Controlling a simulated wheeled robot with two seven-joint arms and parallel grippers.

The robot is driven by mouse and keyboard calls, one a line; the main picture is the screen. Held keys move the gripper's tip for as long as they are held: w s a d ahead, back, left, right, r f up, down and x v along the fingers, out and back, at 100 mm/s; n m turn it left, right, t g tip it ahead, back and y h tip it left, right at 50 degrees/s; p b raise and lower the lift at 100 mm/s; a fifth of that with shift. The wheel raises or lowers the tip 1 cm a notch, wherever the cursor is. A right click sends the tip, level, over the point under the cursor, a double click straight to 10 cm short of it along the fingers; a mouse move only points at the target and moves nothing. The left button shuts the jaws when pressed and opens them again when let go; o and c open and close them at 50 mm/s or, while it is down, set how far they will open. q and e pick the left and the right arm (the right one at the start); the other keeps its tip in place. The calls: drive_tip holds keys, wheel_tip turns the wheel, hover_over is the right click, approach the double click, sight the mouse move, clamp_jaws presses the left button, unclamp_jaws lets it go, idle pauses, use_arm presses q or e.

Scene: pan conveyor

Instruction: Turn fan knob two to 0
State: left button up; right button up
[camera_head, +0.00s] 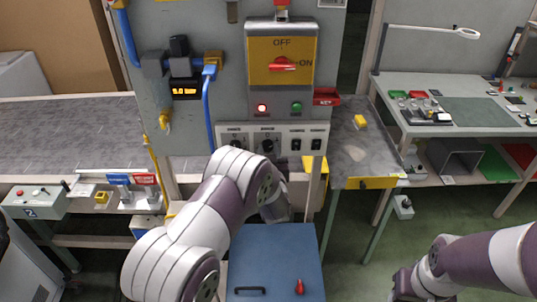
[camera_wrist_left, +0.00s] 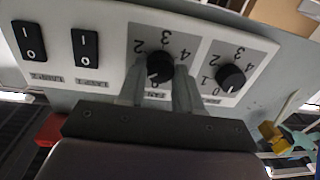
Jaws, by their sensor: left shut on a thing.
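A white control panel (camera_head: 283,136) carries two black rotary knobs and two rocker switches. In the left wrist view, my left gripper (camera_wrist_left: 157,72) is shut on the knob next to the switches, the right-hand one in the head view, which I take as fan knob two (camera_wrist_left: 159,66). One finger is on each side of it. Its white mark points down near the 0. The other fan knob (camera_wrist_left: 230,77) is beside it, untouched. In the head view my left forearm and wrist hide the left fingers. My right arm's end (camera_head: 405,284) is at the lower right; its fingers are unclear.
Above the panel are the red ON/OFF switch (camera_head: 283,64), a red lamp (camera_head: 262,107) and a green lamp (camera_head: 297,106). A blue box lid (camera_head: 275,250) lies below the left wrist. A grey workbench (camera_head: 358,145) stands to the right.

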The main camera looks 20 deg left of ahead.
use_arm(q)
drive_tip(key=n+b, duration=0.3)
drive_tip(key=b, duration=0.1)
drive_tip(key=n+b, duration=0.3)
drive_tip(key=b, duration=0.1)
drive_tip(key=n+b, duration=0.3)
drive_tip(key=b, duration=0.1)
drive_tip(key=shift+f, duration=0.25)
drive_tip(key=shift+r+n+b, duration=0.2)
drive_tip(key=shift+n+b, duration=0.7)
drive_tip(key=shift+b, duration=0.2)
drive_tip(key=o, duration=1)
drive_tip(key=shift+s, duration=0.1)
drive_tip(key=shift+o, duration=0.2)
drive_tip(key=shift+a+r, duration=0.1)
drive_tip(key=b+v, duration=0.2)
drive_tip(key=v, duration=1)
drive_tip(key=shift+s+r, duration=0.3)
drive_tip(key=shift+s, duration=0.05)
